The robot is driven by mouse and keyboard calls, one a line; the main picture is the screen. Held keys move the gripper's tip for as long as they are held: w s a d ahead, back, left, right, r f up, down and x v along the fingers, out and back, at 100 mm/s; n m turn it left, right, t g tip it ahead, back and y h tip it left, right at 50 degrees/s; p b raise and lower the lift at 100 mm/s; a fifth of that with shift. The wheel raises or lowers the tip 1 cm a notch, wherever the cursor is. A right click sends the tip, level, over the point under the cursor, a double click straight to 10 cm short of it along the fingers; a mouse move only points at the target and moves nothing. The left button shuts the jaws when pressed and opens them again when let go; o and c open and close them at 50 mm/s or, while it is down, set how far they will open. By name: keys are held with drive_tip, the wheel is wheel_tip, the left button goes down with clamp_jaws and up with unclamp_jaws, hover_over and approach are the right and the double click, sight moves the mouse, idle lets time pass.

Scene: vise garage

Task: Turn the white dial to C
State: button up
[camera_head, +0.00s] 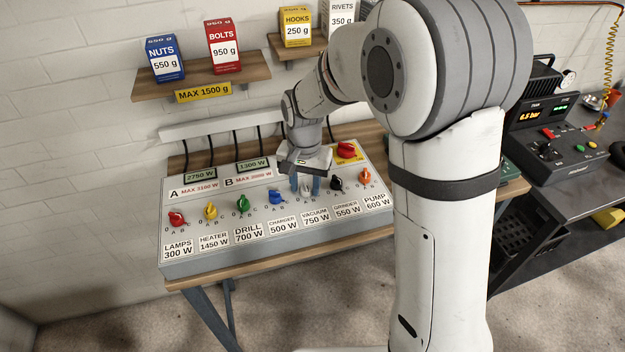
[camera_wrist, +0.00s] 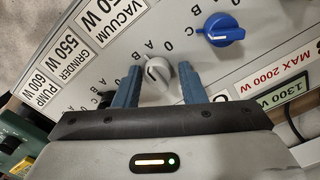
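The white dial (camera_wrist: 158,73) sits on the grey panel above the VACUUM 750 W label (camera_head: 315,217). In the wrist view, letters 0, A and B stand in an arc above it. Its ridge is tilted, upper end toward the A; I cannot tell its exact setting. My gripper (camera_wrist: 160,68) is open, with one blue finger on each side of the dial and a small gap visible on both sides. In the head view my gripper (camera_head: 305,184) is over the panel and largely hides the dial.
The blue dial (camera_wrist: 220,30) is close to my right finger in the wrist view. A black dial (camera_head: 336,183) and an orange dial (camera_head: 365,175) stand to the right in the head view. A red switch (camera_head: 346,150) is behind. A shelf (camera_head: 200,80) with boxes hangs above.

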sight(306, 183)
drive_tip(key=shift+o, duration=1)
drive_tip(key=shift+w+d, duration=0.1)
drive_tip(key=shift+r, duration=0.25)
wheel_tip(306, 183, up, 7)
drive_tip(key=shift+f, duration=0.1)
drive_tip(key=shift+r, duration=0.3)
